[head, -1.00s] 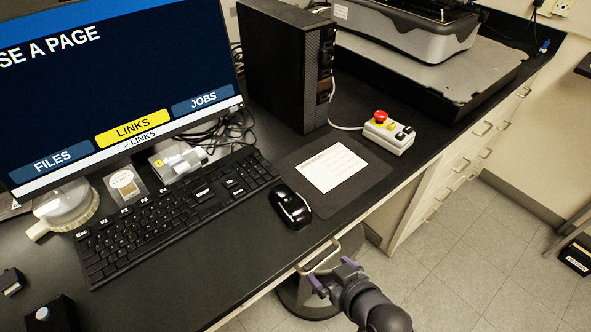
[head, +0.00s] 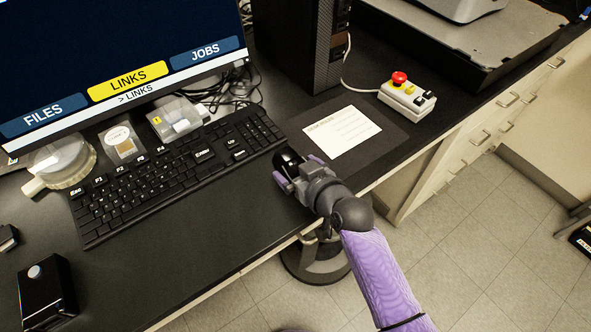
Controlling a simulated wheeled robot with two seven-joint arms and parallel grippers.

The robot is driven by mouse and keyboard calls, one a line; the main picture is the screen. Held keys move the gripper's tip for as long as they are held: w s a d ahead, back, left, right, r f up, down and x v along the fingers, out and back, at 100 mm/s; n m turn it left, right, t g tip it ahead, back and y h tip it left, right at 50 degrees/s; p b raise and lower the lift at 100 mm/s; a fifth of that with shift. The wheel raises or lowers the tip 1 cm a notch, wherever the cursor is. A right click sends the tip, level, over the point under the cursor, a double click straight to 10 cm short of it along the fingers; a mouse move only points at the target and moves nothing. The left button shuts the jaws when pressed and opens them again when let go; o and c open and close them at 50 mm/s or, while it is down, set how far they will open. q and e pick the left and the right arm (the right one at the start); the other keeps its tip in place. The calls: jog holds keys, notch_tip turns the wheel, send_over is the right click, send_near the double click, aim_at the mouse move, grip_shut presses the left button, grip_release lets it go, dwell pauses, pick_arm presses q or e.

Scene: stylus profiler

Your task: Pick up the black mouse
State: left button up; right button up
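The black mouse (head: 288,160) lies on the dark desk just right of the keyboard, at the left edge of the dark mat. My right gripper (head: 297,168) has come in from the lower right, and its purple fingertips stand apart on either side of the mouse. The near part of the mouse is hidden behind the gripper. I cannot tell whether the fingers touch it. My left gripper is not in view.
The keyboard (head: 170,178) lies left of the mouse. A white paper (head: 341,132) on the mat and a control box with a red button (head: 399,79) lie to the right. A black computer tower (head: 305,45) stands behind. The desk's front edge is close.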

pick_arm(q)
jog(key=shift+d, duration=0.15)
pick_arm(e)
jog(key=c, duration=1)
